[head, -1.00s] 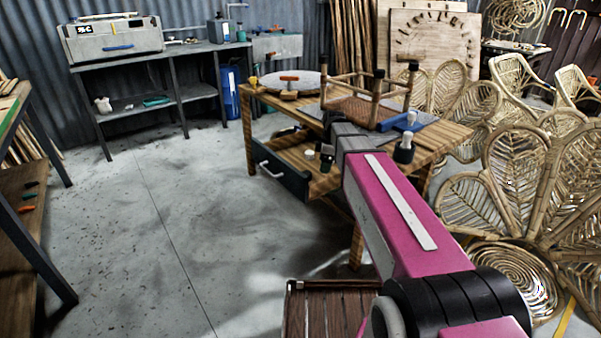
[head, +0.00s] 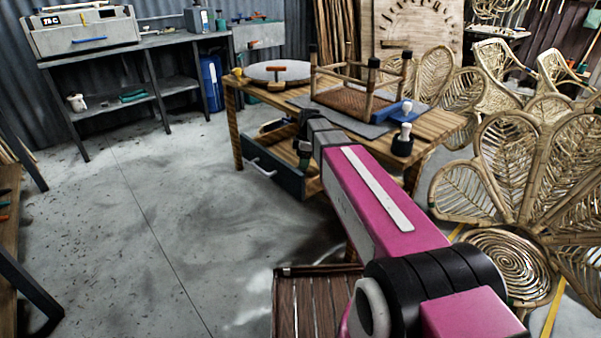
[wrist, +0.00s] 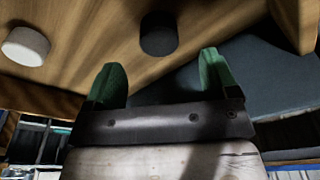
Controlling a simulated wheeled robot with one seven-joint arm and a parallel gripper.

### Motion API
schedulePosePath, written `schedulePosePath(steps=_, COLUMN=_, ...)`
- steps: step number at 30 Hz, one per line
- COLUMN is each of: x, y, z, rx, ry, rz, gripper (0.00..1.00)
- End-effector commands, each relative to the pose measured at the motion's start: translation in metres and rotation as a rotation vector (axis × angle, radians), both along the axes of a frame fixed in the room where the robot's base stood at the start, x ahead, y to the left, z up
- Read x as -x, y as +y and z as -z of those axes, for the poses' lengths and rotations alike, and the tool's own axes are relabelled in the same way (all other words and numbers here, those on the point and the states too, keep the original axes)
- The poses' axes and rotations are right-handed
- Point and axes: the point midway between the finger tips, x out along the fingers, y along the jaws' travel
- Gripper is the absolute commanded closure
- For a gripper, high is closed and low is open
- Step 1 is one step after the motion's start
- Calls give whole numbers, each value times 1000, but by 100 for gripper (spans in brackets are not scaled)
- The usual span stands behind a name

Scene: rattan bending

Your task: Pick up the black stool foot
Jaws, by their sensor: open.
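The black stool foot (wrist: 158,34) is a short dark cylinder on a wooden surface in the wrist view, just beyond the gap between my fingertips. My gripper (wrist: 161,72) is open, its two green fingers apart with nothing between them. In the head view my arm reaches to the open drawer (head: 272,172) of the wooden workbench; the gripper end is mostly hidden behind the arm, and I cannot make out the loose foot there. An upturned stool (head: 352,98) with a woven seat and black-tipped legs lies on the bench.
A white round piece (wrist: 26,46) lies left of the foot in the wrist view. A blue clamp-like tool and a dark bottle (head: 402,143) stand on the bench (head: 435,127). Rattan chair backs (head: 520,160) crowd the right. The concrete floor (head: 140,220) at left is clear.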

Motion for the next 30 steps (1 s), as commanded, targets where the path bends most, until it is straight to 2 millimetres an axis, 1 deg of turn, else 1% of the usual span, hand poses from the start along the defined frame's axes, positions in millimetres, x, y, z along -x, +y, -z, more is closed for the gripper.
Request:
schedulePosePath(steps=5, x=0, y=1, z=9, rx=0, ry=0, rz=0, gripper=20)
schedulePosePath(steps=7, x=-1, y=2, z=16, rx=0, ry=0, rz=0, gripper=20)
schedulePosePath(steps=15, x=-1, y=6, z=50, rx=0, ry=1, rz=0, gripper=20)
schedulePosePath(steps=18, x=-1, y=7, z=54, rx=0, ry=0, rz=1, gripper=20)
schedulePosePath(steps=23, x=-1, y=7, z=54, rx=0, ry=-1, rz=0, gripper=20)
schedulePosePath(steps=24, x=-1, y=7, z=54, rx=0, ry=-1, rz=1, gripper=23)
schedulePosePath(steps=26, x=-1, y=7, z=54, rx=0, ry=-1, rz=1, gripper=43)
schedulePosePath(steps=27, x=-1, y=7, z=54, rx=0, ry=-1, rz=0, gripper=56)
schedulePosePath(steps=28, x=-1, y=7, z=54, rx=0, ry=-1, rz=0, gripper=65)
schedulePosePath(steps=29, x=-1, y=7, z=54, rx=0, ry=-1, rz=0, gripper=73)
schedulePosePath(steps=30, x=-1, y=7, z=54, rx=0, ry=-1, rz=0, gripper=73)
